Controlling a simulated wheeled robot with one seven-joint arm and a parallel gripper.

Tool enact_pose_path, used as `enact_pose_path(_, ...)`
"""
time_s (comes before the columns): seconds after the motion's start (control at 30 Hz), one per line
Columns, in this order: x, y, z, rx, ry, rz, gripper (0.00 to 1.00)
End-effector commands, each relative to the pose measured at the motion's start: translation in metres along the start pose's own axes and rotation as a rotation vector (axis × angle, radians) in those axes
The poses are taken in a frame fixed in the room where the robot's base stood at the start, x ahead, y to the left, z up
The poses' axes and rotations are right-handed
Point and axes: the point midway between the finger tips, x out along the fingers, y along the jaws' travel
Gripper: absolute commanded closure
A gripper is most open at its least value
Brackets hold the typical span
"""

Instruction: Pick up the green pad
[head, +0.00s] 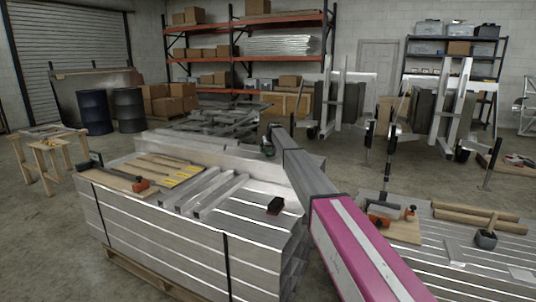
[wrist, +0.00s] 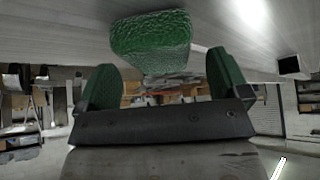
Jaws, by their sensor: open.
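The green pad (wrist: 150,42) shows in the wrist view as a rounded, rough-textured green block against the pale metal surface at the top of the picture. My gripper (wrist: 162,76) is open, with one green-faced finger on the left and one on the right. The pad lies ahead of the fingers, about between them and nearer the left one. I cannot tell whether a finger touches it. In the head view my gripper (head: 268,147) is small and partly hidden by my arm, over the far part of the aluminium stack (head: 235,245). I cannot separate the pad from the fingers there.
A black block (head: 275,205) lies on the stack, right of several metal bars (head: 210,190). A wooden board with tools (head: 125,180) lies at the left. A second metal stack (head: 440,240) with tools and wooden rolls stands right. Bare metal surrounds the black block.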

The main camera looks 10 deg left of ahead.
Motion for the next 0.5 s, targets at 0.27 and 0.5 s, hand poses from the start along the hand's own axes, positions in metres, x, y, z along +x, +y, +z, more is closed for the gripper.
enact_pose_path(0.27,0.0161,0.0,-0.0004,0.0,0.001,0.0,0.06)
enact_pose_path(0.5,0.0159,0.0001,-0.0004,0.0,0.0,0.0,0.58)
